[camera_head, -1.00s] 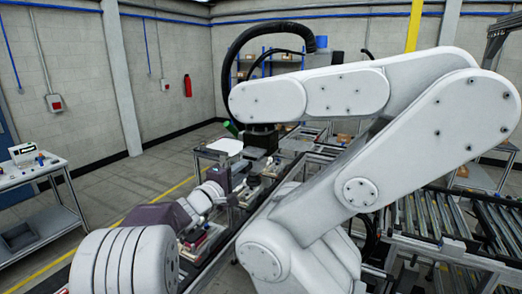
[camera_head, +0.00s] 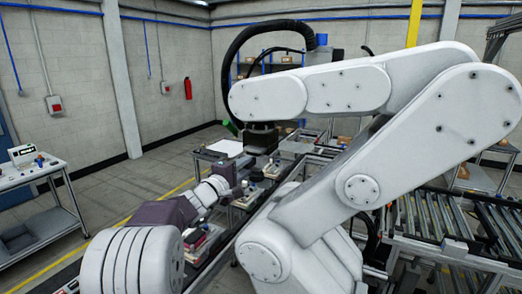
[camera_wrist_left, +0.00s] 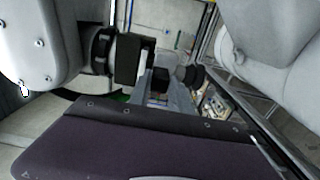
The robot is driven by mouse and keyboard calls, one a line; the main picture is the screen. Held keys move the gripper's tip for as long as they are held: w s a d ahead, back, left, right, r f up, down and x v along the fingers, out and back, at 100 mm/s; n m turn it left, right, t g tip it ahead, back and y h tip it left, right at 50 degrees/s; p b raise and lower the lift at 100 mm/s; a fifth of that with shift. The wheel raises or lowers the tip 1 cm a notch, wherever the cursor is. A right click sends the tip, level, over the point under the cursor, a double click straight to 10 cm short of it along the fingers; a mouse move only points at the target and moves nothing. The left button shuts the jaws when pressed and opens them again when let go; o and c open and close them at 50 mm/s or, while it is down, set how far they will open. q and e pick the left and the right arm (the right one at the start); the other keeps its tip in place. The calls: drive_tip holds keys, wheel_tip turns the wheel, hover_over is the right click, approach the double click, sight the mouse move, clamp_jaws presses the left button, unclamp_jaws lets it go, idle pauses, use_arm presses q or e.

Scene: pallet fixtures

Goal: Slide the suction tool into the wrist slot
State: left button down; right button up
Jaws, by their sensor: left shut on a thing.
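The wrist (camera_head: 263,136) of the large white robot arm points down, with a dark block at its end. In the left wrist view this black wrist block (camera_wrist_left: 130,58) is at upper left; its slot cannot be made out. My left gripper (camera_head: 238,189) is below and to the left of the wrist in the head view. It is shut on the suction tool, whose dark conical cup (camera_wrist_left: 189,76) shows just right of the wrist block in the left wrist view. Whether tool and wrist touch cannot be told. My right gripper is out of view.
The white arm (camera_head: 350,90) and its black hose (camera_head: 238,62) fill the middle and right. A side table (camera_head: 30,175) stands at left. Roller conveyors (camera_head: 440,222) lie at right. The floor at left is open.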

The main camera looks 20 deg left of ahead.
use_arm(q)
drive_tip(key=shift+w, duration=0.2)
drive_tip(key=shift+r, duration=0.1)
drive_tip(key=shift+w+d+b, duration=0.1)
drive_tip(key=shift+w+b, duration=0.35)
drive_tip(key=shift+w, duration=0.2)
drive_tip(key=shift+w, duration=0.15)
drive_tip(key=shift+w+b, duration=0.3)
drive_tip(key=shift+w, duration=0.15)
